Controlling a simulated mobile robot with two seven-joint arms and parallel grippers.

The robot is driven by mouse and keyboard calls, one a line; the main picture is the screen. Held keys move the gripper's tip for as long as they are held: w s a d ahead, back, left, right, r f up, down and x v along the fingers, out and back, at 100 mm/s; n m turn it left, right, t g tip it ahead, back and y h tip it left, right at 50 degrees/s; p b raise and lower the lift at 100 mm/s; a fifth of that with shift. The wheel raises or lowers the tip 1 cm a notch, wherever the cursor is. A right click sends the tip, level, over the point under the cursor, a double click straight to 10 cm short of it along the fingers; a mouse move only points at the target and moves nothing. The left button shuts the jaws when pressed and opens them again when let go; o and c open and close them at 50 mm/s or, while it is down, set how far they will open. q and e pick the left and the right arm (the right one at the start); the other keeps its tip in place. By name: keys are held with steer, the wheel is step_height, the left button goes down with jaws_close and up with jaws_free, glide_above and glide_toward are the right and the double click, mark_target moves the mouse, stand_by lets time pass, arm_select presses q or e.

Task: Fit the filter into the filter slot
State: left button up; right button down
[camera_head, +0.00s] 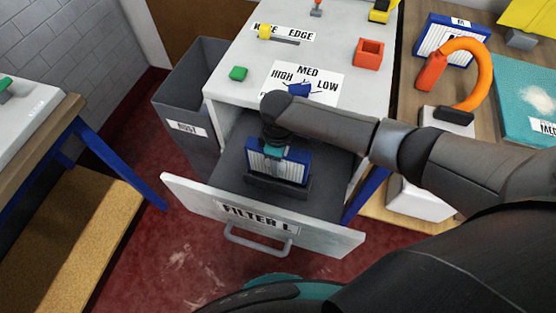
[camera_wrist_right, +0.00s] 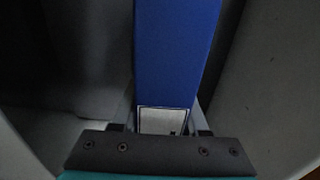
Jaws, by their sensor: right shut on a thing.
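The filter (camera_head: 293,165) has a blue frame and a white pleated face. It stands upright in the open drawer, at the dark slot (camera_head: 262,184) on the drawer floor. I cannot tell whether it is fully seated. My right gripper (camera_head: 276,154) reaches down from above and is shut on the filter's top edge. In the right wrist view the blue filter (camera_wrist_right: 176,50) runs up from between the jaws, with a small white label near them. My left gripper is not in view.
The drawer front (camera_head: 262,219) is pulled out towards me, with a handle. A grey bin (camera_head: 186,105) stands left of the white cabinet (camera_head: 330,30). A second blue-framed filter (camera_head: 432,38) and an orange hose (camera_head: 462,45) are on the right bench.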

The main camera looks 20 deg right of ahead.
steer(key=shift+p, duration=0.65)
stand_by(0.8)
steer(key=shift+f+b, duration=1.2)
steer(key=shift+f, duration=0.6)
steer(key=shift+c, duration=1.8)
jaws_free()
steer(key=shift+r, duration=0.1)
step_height(320, 180, up, 15)
steer(key=p, duration=0.5)
